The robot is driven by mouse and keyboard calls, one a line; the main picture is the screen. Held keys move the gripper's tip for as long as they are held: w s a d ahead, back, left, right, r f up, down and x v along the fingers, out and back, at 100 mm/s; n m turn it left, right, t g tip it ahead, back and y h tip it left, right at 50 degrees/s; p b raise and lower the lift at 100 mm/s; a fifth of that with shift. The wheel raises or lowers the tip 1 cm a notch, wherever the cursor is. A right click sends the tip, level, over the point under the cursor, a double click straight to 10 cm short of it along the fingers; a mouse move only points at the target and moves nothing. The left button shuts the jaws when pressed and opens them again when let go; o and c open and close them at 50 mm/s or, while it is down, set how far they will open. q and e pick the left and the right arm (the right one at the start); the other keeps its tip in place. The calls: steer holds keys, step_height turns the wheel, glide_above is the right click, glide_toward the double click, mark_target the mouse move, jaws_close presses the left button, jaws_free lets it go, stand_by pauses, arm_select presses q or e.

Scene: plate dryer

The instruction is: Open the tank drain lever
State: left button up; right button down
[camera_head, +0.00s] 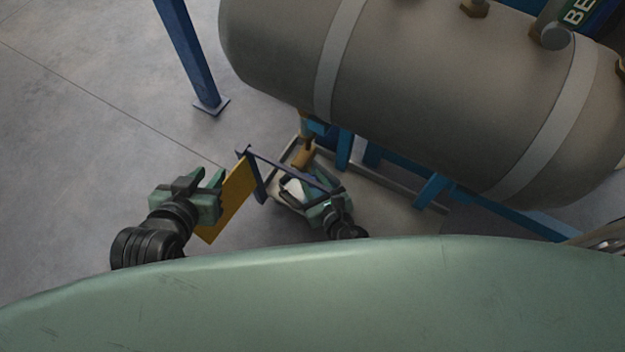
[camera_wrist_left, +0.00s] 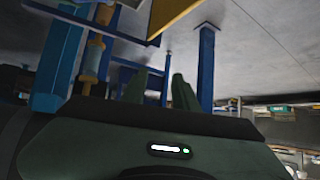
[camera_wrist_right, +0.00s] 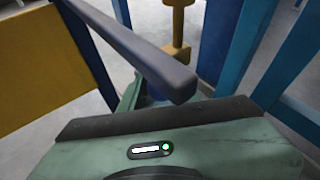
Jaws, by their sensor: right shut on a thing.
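The tank (camera_head: 420,90) is a large grey cylinder at the upper right of the head view. A brass drain valve (camera_head: 304,155) hangs below it and also shows in the right wrist view (camera_wrist_right: 177,40). My right gripper (camera_head: 318,192) is just below the valve in the head view, shut on what looks like the drain lever. The bar hides most of the grip; only a small blue part (camera_wrist_right: 156,100) shows there. My left gripper (camera_head: 203,180) is open and empty, left of the yellow panel; its fingers stand apart in the left wrist view (camera_wrist_left: 158,85).
A dark blue bar (camera_head: 290,168) crosses just before my right gripper and fills much of the right wrist view (camera_wrist_right: 135,50). A yellow panel (camera_head: 233,203) stands between my grippers. Blue tank supports (camera_head: 430,190) stand right of the valve. Floor at the left is clear.

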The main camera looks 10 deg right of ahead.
arm_select(q)
steer(key=shift+f, duration=0.1)
jaws_close()
steer(key=w+d+f+m+t+h, duration=0.15)
steer(key=f+m, duration=0.25)
steer(key=m, duration=0.6)
steer(key=w+d+f+m+t, duration=0.25)
steer(key=f+m, duration=0.25)
steer(key=m, duration=0.5)
steer(key=s+d+f+m+g+h, duration=0.1)
steer(key=s+d+f+m+h, duration=0.3)
steer(key=f+m, duration=0.45)
steer(key=s+d+f+m+g+h, duration=0.15)
steer(key=s+d+f+m, duration=0.4)
steer(key=m, duration=0.55)
steer(key=w+d, duration=0.5)
steer(key=w, duration=0.3)
steer(key=shift+w+d+r+h, duration=0.15)
steer(key=shift+d+r+h, duration=0.15)
steer(key=shift+d+r, duration=0.1)
